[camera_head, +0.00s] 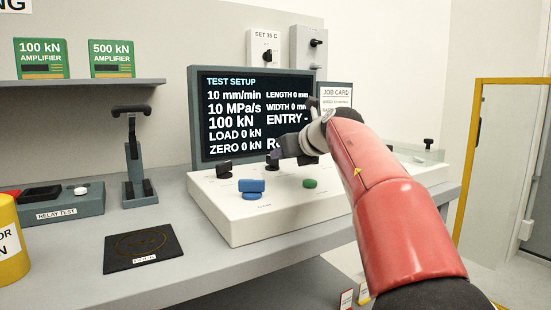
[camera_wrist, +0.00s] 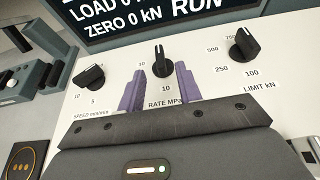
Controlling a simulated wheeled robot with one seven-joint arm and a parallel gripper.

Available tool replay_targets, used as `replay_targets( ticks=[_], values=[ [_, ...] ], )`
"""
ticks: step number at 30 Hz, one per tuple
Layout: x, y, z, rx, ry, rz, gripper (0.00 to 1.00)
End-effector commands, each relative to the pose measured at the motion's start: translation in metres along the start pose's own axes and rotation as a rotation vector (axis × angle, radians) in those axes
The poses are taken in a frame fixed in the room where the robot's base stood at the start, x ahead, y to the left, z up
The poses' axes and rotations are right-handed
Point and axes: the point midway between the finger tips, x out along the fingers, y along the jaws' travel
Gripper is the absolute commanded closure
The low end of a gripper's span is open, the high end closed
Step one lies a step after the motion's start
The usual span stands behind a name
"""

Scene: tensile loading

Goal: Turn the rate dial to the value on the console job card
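The rate dial (camera_wrist: 162,62) is a black knob above the "RATE MPa" label in the wrist view, with printed values around it. My gripper (camera_wrist: 160,80) has two purple fingers, spread apart. The dial stands in line with the gap between them, just beyond the fingertips; I cannot tell whether they touch it. The screen (camera_head: 255,110) reads 10 mm/min, 10 MPa/s and 100 kN. The job card (camera_head: 337,92) stands right of the screen, partly hidden by my arm; its small text is not legible. In the head view my arm hides most of the gripper.
The speed dial (camera_wrist: 90,77) is left of the rate dial, and the limit dial (camera_wrist: 243,45) right. A blue knob (camera_head: 251,185) and green button (camera_head: 310,183) are at the console's front.

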Motion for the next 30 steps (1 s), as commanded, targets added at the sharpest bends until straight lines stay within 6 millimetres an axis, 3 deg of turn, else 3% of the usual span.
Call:
replay_targets(
  ticks=[6,12,23,30],
  values=[
    [0.036,0.0,0.0,0.004,0.001,0.001,0.65],
    [0.061,0.0,0.001,0.005,-0.002,0.001,0.65],
    [0.068,0.0,0.0,0.007,-0.004,0.001,0.65],
    [0.068,0.0,0.0,0.007,-0.004,0.001,0.94]
  ],
)
